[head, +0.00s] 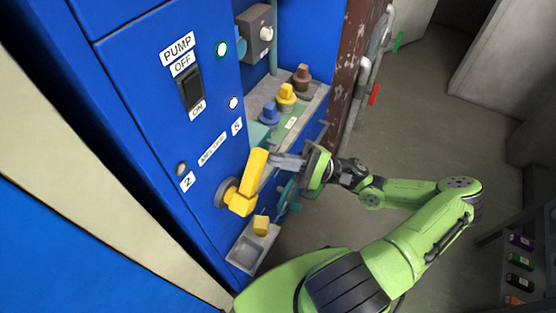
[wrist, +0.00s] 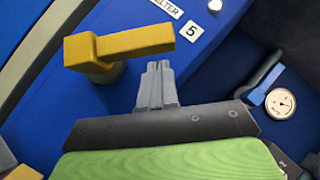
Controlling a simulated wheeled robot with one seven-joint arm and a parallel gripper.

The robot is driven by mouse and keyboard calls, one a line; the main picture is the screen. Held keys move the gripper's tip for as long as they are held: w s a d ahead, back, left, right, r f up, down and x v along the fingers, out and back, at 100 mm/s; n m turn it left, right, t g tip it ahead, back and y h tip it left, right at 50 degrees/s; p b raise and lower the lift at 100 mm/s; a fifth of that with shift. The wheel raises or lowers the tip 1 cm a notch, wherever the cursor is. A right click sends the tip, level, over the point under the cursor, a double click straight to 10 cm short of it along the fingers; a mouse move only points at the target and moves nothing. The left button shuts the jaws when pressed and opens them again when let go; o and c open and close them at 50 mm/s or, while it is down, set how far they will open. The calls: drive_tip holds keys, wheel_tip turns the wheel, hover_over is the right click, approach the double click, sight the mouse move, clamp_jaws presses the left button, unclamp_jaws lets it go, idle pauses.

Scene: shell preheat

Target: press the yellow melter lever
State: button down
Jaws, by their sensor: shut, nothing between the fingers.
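The yellow melter lever (head: 250,184) sits on a round pivot on the blue machine panel, with its arm pointing up and slightly right in the head view. In the wrist view the lever (wrist: 125,43) shows at the upper left, with its arm reaching right toward the label 5. My gripper (head: 277,161) is shut and empty, with its fingertips beside the upper end of the lever. In the wrist view the closed fingertips (wrist: 157,66) are just below the lever arm. I cannot tell whether they touch it.
A pump switch (head: 190,87) is above the lever. A ledge holds blue (head: 269,114), yellow (head: 286,95) and brown (head: 302,76) knobs. A small tray (head: 246,254) and a yellow block (head: 261,225) are below. A gauge (wrist: 281,103) is at right.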

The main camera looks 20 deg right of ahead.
drive_tip(key=shift+s+a+r, duration=0.35)
drive_tip(key=shift+a+r, duration=0.15)
drive_tip(key=shift+r, duration=0.15)
